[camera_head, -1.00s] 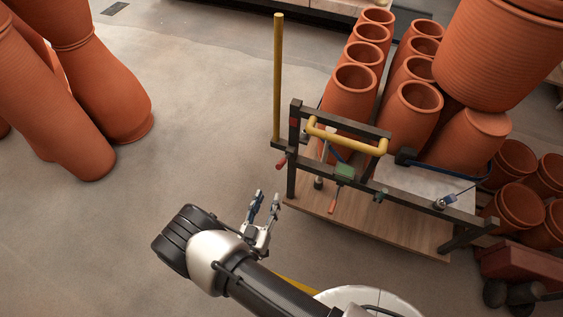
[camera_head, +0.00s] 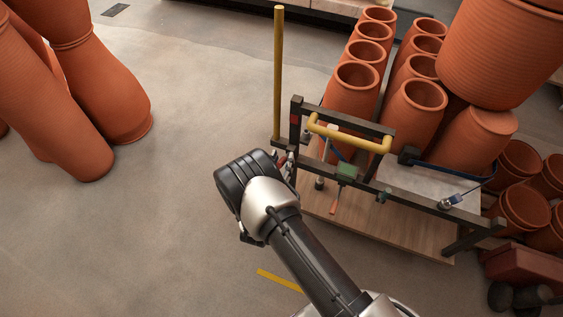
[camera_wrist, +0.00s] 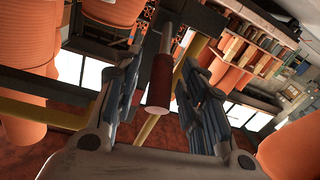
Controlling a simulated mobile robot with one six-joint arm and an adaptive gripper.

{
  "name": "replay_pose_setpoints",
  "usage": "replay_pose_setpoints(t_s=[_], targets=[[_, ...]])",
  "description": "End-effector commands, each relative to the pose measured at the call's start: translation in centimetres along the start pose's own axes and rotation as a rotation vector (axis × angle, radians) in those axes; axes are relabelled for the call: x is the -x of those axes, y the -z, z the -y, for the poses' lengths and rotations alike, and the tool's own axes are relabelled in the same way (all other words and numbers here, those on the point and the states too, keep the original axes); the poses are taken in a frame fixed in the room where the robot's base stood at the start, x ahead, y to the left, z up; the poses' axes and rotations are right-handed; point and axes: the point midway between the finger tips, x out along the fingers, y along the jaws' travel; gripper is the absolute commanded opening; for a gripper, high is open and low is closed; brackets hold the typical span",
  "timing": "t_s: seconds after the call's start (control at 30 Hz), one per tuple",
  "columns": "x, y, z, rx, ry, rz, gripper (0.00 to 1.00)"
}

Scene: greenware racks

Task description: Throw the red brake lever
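The red brake lever (camera_wrist: 160,80) shows in the wrist view as a dark red cylindrical grip with a pale end. It lies between the two fingers of my gripper (camera_wrist: 164,72), with a gap visible on each side. The gripper is open. In the head view my gripper (camera_head: 287,163) is at the left post of the cart (camera_head: 408,194), beside the lever's red grip (camera_head: 282,159). My wrist hides part of the fingers there, and the lever is mostly covered.
A yellow upright pole (camera_head: 278,75) stands just behind the lever. A yellow handle bar (camera_head: 345,138) and another orange-red handle (camera_head: 334,207) are on the cart to the right.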

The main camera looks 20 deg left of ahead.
Motion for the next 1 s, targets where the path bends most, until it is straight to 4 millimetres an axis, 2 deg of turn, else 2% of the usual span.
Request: replay_pose_setpoints(t_s=[0.17, 0.7, 1.0], targets=[[0.01, 0.03, 0.01, 0.000, 0.000, 0.000, 0.37], [0.04, 0.01, 0.00, 0.000, -0.001, 0.000, 0.01], [0.05, -0.01, -0.01, 0.000, -0.001, 0.001, 0.00]])
